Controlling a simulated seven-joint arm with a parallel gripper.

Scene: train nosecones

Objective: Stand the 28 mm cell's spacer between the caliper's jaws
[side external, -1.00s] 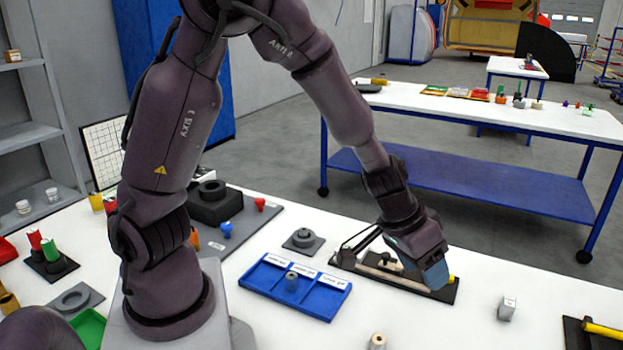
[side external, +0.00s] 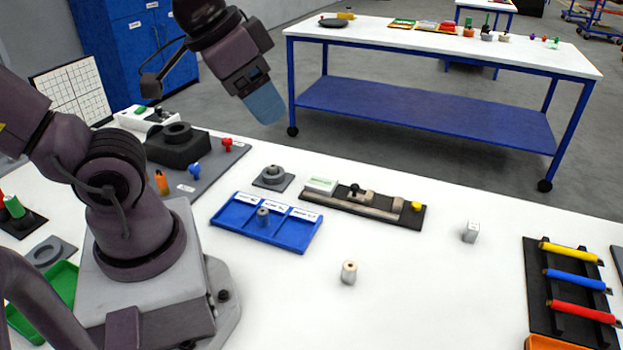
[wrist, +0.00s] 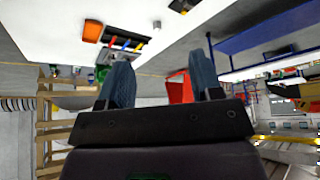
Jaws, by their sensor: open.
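My gripper (side external: 264,103) hangs high above the back of the table, open and empty. Its two blue fingers (wrist: 162,78) stand apart in the wrist view with nothing between them. The blue tray (side external: 292,242) has three labelled cells; the labels are too small to read. A grey spacer (side external: 262,217) stands upright in its middle cell. The caliper (side external: 370,210) lies on a black board behind and right of the tray, with a beige beam and a yellow end. No spacer shows between its jaws. A beige cylinder (side external: 348,272) with a hole stands in front of the tray.
A ring on a grey plate (side external: 273,177) sits behind the tray. A small light block (side external: 470,232) stands right of the caliper. A black rack with coloured bars (side external: 575,285) is at the right.

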